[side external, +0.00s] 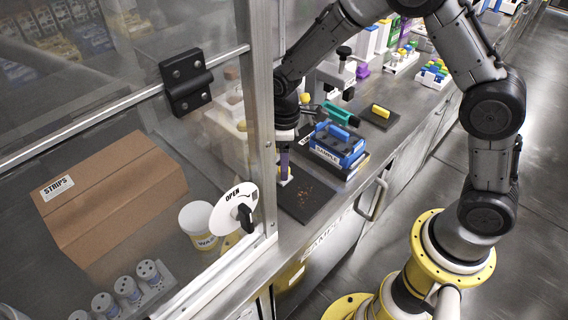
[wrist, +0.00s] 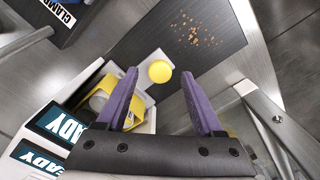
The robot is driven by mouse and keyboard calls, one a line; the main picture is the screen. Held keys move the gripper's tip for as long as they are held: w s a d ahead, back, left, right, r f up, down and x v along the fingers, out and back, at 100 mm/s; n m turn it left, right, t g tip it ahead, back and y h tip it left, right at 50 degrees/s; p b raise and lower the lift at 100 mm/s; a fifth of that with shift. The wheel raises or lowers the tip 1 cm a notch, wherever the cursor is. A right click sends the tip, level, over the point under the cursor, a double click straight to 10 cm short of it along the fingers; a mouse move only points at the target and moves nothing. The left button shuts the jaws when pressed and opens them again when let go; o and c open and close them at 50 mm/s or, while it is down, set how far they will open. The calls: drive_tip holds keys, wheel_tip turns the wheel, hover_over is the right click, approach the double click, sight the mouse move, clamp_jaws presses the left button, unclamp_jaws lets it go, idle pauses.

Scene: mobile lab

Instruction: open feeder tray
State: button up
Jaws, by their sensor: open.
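I take the feeder to be the white unit with "READY" labels (wrist: 45,128) at the lower left of the wrist view. It has a yellow rounded part, and a white flat piece (wrist: 143,57), perhaps its tray, reaches out from it. A round yellow knob (wrist: 160,71) sits by this piece. My gripper (wrist: 160,78) is open, with its purple fingers on either side of the knob in the picture; I cannot tell whether they touch it. In the side external view my gripper (side external: 284,168) points down beside the dark mat, and the door frame partly hides the feeder.
A dark mat with brown crumbs (side external: 306,197) lies by the gripper. A blue and black case (side external: 338,147) stands behind it. A clear door (side external: 120,110) with a white "OPEN" dial (side external: 235,207) is at the left. A metal handle (side external: 372,200) juts from the bench front.

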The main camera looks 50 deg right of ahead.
drive_tip(key=shift+f, duration=0.7)
clamp_jaws()
drive_tip(key=shift+r, duration=0.1)
idle(0.9)
